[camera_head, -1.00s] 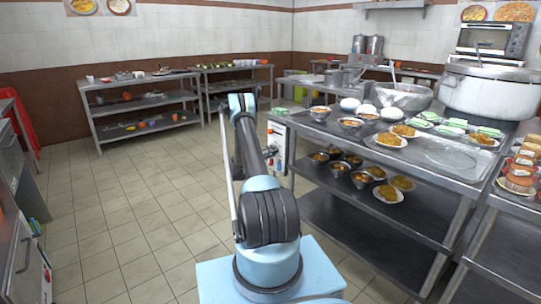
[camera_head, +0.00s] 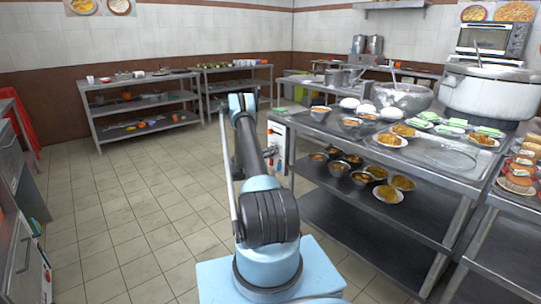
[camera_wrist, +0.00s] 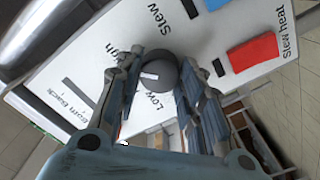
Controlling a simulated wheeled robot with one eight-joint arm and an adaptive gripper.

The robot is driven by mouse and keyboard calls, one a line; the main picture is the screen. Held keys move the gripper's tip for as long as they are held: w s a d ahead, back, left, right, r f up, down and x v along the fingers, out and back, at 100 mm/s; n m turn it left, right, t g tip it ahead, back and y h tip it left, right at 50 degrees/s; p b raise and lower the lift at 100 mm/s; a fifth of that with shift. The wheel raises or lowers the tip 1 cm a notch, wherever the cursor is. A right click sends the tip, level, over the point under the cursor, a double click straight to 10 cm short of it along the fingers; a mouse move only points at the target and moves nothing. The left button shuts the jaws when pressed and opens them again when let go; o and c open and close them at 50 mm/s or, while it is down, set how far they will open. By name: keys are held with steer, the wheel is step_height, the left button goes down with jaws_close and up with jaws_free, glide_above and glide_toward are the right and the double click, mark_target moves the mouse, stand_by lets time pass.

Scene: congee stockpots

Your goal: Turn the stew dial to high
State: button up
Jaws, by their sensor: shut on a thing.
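The stew dial (camera_wrist: 165,78) is a round dark grey knob with a small white mark, on a white control panel (camera_wrist: 215,30) in the wrist view. My gripper (camera_wrist: 158,68) has one finger on each side of the dial and is shut on it. The white mark faces left in the picture, between the partly hidden "High" label and the "Low" label (camera_wrist: 153,106). The "Stew" label (camera_wrist: 172,12) is above. In the head view the panel (camera_head: 278,140) is at the table's left end, and my gripper covers the dial.
A red switch (camera_wrist: 252,53) sits right of the dial, by the "Stew heat" label (camera_wrist: 288,36). The steel table (camera_head: 330,127) carries bowls, plates and a large white pot (camera_head: 487,92). The tiled floor (camera_head: 150,205) to the left is clear.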

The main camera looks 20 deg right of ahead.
steer(key=shift+f, duration=0.1)
steer(key=o, duration=1.1)
steer(key=shift+w+f, duration=0.1)
steer(key=v, duration=1.2)
